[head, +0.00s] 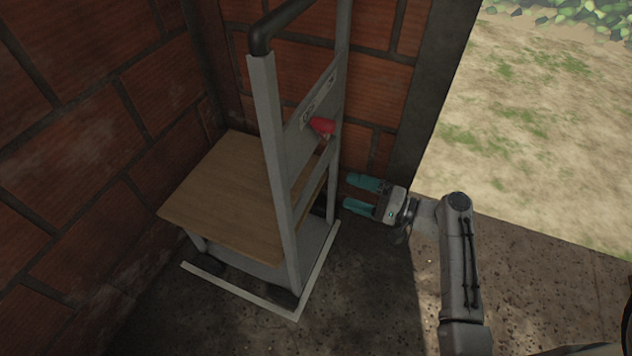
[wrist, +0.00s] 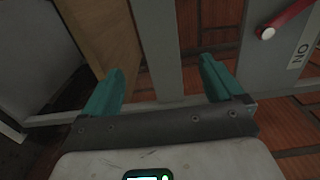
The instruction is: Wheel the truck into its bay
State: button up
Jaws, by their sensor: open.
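The truck (head: 272,160) has grey uprights, a black handle bar and a wooden deck (head: 225,190). It stands upright in the brick corner.
Brick walls (head: 80,120) close in the left and back. A dark door post (head: 432,95) stands right, with open sandy ground beyond. The floor in front is clear.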

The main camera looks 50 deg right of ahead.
aim_at(316, 181)
jog(key=b+x, duration=0.1)
jog(key=x, duration=1)
jog(key=shift+w+a, duration=0.15)
jog(key=shift+w, duration=0.25)
jog(key=shift+c, duration=0.2)
jog(key=shift+s+f, duration=0.1)
jog(key=shift+f, duration=0.1)
grip_shut()
